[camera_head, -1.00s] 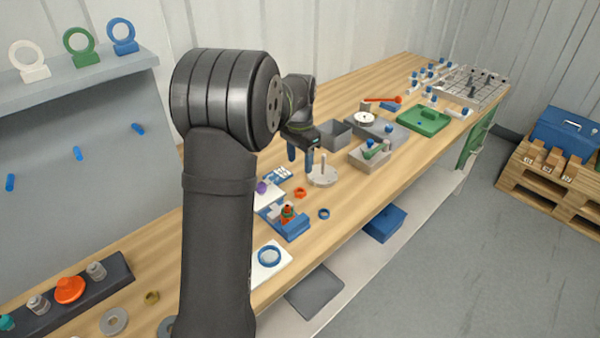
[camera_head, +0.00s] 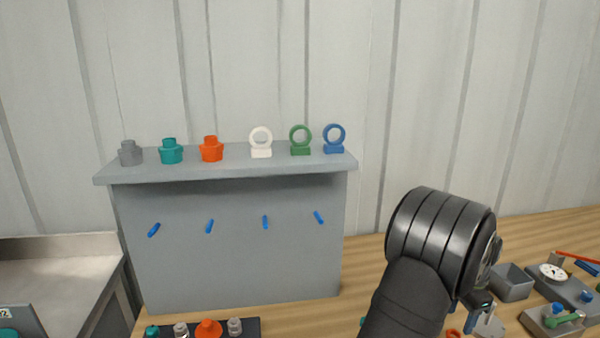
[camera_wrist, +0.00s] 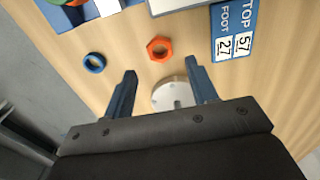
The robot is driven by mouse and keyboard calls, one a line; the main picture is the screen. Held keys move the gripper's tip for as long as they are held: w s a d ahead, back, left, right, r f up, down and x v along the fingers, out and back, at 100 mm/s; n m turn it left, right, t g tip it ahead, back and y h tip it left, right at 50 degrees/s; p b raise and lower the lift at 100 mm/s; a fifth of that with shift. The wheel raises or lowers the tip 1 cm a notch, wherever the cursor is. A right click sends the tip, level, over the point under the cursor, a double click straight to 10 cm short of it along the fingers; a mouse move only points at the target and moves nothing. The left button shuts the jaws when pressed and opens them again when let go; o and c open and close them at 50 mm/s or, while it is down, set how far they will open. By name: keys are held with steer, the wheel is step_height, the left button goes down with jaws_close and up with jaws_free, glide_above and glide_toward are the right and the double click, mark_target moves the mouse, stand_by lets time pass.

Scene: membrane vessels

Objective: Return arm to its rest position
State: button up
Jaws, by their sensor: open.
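My gripper (camera_wrist: 160,95) is open and empty in the wrist view, its two blue fingers apart above the wooden bench (camera_wrist: 125,25). A pale round disc with an upright pin (camera_wrist: 172,94) shows between and beyond the fingers; I cannot tell the height between them. In the head view my dark arm fills the lower right and hides most of the gripper; only a bit of blue near its end shows at the right edge of the arm.
An orange hex nut (camera_wrist: 160,48), a blue ring (camera_wrist: 95,62) and a blue-and-white label plate (camera_wrist: 234,30) lie near the gripper. A grey shelf panel (camera_head: 230,260) with rings and plugs stands left of my arm. A grey open box (camera_head: 512,283) is to the right.

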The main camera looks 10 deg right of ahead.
step_height(320, 180, down, 6)
steer(key=shift+r, duration=2.15)
steer(key=shift+f, duration=0.15)
